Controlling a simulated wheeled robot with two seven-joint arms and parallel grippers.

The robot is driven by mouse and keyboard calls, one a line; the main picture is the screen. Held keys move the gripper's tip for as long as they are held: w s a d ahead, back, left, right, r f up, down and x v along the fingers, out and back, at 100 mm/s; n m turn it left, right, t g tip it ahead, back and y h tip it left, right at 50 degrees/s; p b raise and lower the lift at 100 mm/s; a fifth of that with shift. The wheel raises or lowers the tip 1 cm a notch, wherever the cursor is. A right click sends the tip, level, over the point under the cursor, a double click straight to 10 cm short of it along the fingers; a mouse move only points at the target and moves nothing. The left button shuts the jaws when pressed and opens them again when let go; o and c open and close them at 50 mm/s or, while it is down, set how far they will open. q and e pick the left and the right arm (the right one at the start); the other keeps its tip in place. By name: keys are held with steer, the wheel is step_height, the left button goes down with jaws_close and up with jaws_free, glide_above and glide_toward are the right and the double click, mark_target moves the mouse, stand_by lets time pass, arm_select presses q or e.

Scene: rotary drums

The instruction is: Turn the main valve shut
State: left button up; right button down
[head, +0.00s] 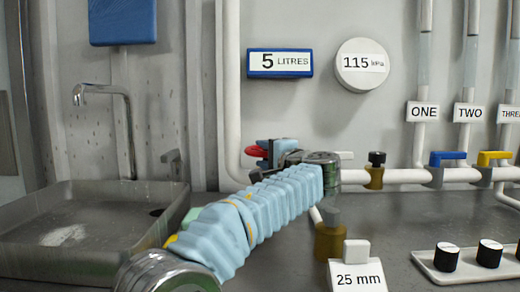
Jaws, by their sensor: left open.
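A red valve handle (255,151) shows at the foot of the white vertical pipe, left of centre. No label marks it as the main valve, and its body is mostly hidden behind my gripper. My left gripper (265,160) is open at the end of the light blue sleeved arm, right at the red handle. I cannot tell whether the fingers touch the handle or are around it. My right gripper is not in view.
Along the white pipe at right stand a black-topped brass valve (375,170), a blue-handled valve (448,158) and a yellow-handled valve (494,158). A "25 mm" block (357,277) and a tray with black knobs (430,268) are in front. A sink (60,200) is left.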

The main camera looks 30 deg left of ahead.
arm_select(q)
steer(key=shift+x, duration=1.25)
jaws_close()
steer(key=shift+a+f+m+t+h+b, duration=0.15)
steer(key=shift+f+m+t+h+b, duration=0.15)
steer(key=shift+t+b, duration=0.15)
steer(key=shift+m+t+b, duration=0.3)
steer(key=shift+t, duration=0.05)
steer(key=shift+r+h, duration=0.15)
steer(key=shift+h, duration=0.25)
steer(key=shift+r, duration=0.1)
jaws_free()
